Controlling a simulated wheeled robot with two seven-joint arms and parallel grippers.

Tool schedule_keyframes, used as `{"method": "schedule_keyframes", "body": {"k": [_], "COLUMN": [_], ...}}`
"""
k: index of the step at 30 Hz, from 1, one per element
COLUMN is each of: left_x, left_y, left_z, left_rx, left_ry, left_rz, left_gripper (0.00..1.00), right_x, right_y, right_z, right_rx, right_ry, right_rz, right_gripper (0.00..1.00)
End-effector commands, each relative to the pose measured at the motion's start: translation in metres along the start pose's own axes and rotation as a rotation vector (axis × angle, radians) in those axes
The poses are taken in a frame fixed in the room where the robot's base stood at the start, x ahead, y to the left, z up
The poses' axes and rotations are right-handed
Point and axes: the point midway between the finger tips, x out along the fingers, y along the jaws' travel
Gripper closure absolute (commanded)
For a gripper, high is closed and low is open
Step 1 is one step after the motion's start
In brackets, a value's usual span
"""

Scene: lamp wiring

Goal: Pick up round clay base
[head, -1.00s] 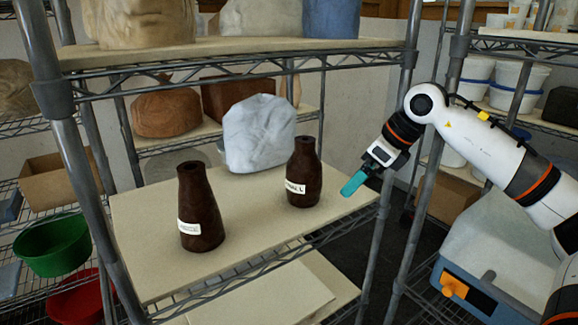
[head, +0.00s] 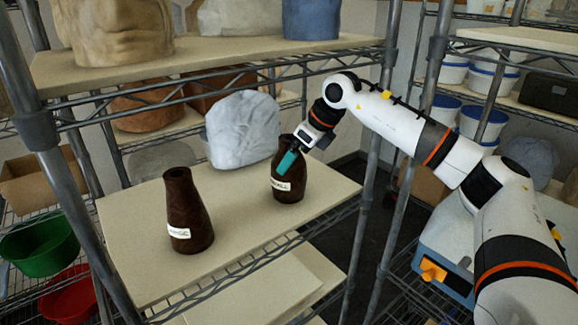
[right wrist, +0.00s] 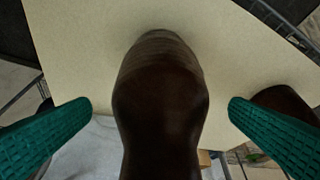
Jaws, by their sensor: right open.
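Two dark brown clay bases stand upright on the middle shelf board. The round-shouldered base (head: 290,187), with a white label, is at the right; the straighter, cone-like base (head: 188,212), also labelled, is at the left. My right gripper (head: 287,162) reaches in from the right at the upper part of the round base and hides part of its neck. In the right wrist view its teal fingers (right wrist: 160,103) are open on either side of the round base (right wrist: 165,80), with a gap on each side. My left gripper is not in view.
A pale wrapped lump (head: 243,130) stands close behind the round base. The shelf board (head: 125,235) is clear around the bases. An upper shelf (head: 215,60) with clay heads overhangs the back, and a metal post (head: 372,150) stands at the right.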

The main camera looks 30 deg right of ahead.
Motion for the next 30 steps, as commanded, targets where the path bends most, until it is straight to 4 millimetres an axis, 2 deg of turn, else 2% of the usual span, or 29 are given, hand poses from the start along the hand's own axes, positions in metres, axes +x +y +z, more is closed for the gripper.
{"method": "schedule_keyframes", "body": {"k": [1, 3, 12, 26, 30], "left_x": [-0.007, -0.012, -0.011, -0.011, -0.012], "left_y": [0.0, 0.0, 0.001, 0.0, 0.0], "left_z": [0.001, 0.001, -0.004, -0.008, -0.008], "left_rx": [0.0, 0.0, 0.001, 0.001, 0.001], "left_ry": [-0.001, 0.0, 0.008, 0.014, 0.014], "left_rz": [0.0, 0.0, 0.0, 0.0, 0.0], "left_gripper": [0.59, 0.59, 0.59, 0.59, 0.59], "right_x": [0.001, 0.008, 0.015, 0.015, 0.012], "right_y": [-0.001, 0.0, 0.0, 0.0, 0.0], "right_z": [-0.009, -0.006, -0.005, -0.005, -0.007], "right_rx": [-0.001, 0.001, 0.0, 0.0, -0.001], "right_ry": [0.0, -0.003, 0.0, 0.001, 0.008], "right_rz": [-0.001, -0.001, 0.001, 0.0, 0.002], "right_gripper": [0.0, 0.0, 0.02, 0.77, 0.79]}}
